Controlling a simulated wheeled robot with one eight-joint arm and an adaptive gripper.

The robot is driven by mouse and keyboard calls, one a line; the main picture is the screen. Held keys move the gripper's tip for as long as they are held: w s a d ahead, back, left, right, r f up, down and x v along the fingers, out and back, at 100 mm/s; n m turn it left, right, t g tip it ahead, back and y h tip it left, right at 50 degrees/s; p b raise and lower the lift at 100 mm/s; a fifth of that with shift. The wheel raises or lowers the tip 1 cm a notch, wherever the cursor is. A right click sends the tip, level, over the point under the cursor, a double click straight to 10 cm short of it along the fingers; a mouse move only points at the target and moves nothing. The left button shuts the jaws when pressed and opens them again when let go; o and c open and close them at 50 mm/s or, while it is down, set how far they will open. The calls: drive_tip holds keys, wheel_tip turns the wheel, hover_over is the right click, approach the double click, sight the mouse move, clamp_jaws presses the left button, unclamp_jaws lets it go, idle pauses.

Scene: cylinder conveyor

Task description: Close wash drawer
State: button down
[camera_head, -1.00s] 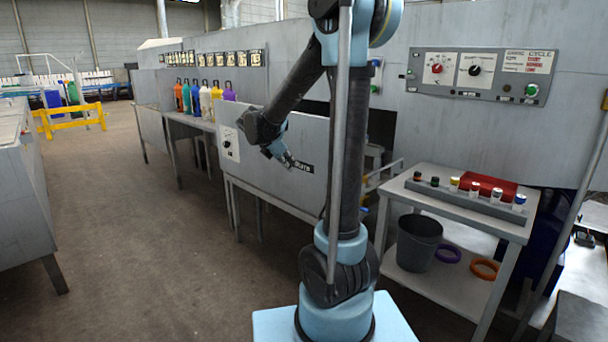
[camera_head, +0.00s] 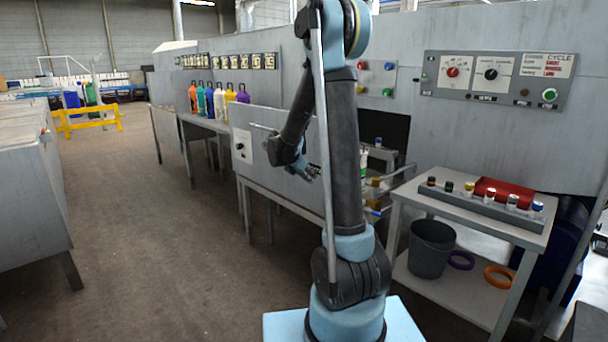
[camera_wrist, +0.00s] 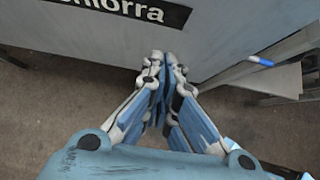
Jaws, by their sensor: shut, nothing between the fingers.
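A grey panel with a dark label, which looks like the wash drawer's front (camera_head: 262,165), stands out from the machine wall in the head view. Beyond its right end are a dark opening and metal rails, partly behind my arm. My gripper (camera_head: 314,172) is at the panel's outer face, close to the label. In the wrist view my gripper (camera_wrist: 163,58) is shut and empty, its fingertips together just below the label (camera_wrist: 130,10) on the panel (camera_wrist: 225,30). Whether the tips touch the panel cannot be told.
A side table (camera_head: 405,198) with several small capped bottles and a bin (camera_head: 430,248) stands to the right. Several coloured bottles (camera_head: 218,102) stand on a bench farther back. A grey cabinet (camera_head: 25,190) is at the left. Floor between is clear (camera_head: 150,260).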

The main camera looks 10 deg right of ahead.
drive_tip(key=shift+w+d, duration=0.6)
drive_tip(key=shift+d, duration=0.25)
drive_tip(key=shift+w+d, duration=0.55)
drive_tip(key=shift+d, duration=0.25)
drive_tip(key=shift+w, duration=0.1)
